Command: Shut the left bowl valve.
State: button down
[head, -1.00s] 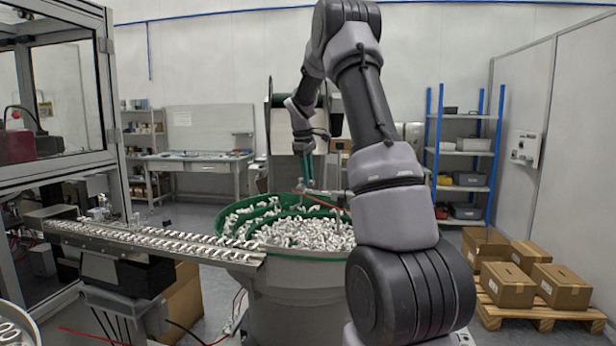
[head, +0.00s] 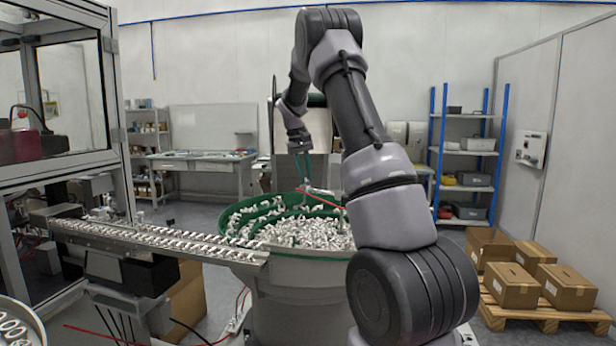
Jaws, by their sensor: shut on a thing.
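The green-lined feeder bowl (head: 262,203) stands in the middle of the view, full of small pale parts. A small metal fitting with a thin red line beside it shows above the bowl at my fingertips; I take it for the left bowl valve (head: 312,190), but it is too small to read its handle position. My gripper (head: 303,173) points down over the bowl, its greenish fingers close together and shut on the valve. The exact contact at the fingertips is too small to make out.
A linear track (head: 160,238) carrying parts runs left from the bowl. A framed machine (head: 118,120) stands at the left. Cardboard boxes (head: 513,285) sit on a pallet (head: 545,313) at the right. A blue shelf rack (head: 470,155) and a workbench (head: 200,160) stand behind.

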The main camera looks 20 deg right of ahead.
jog(key=shift+w+a+m+g+y, duration=0.15)
jog(key=shift+w+a+m+g, duration=0.15)
jog(key=shift+m, duration=1.3)
jog(key=shift+w+a+m+g+y, duration=0.2)
jog(key=shift+w+a+m, duration=0.15)
jog(key=shift+m, duration=1.25)
jog(key=shift+w+a+m+g+y, duration=0.2)
jog(key=shift+w+a+m, duration=0.1)
jog(key=shift+m, duration=1.3)
jog(key=c, duration=0.8)
grip_release()
jog(key=r, duration=0.3)
jog(key=w+r, duration=0.1)
jog(key=r, duration=0.3)
jog(key=a+r, duration=0.1)
jog(key=r, duration=0.2)
jog(key=shift+w+r, duration=0.35)
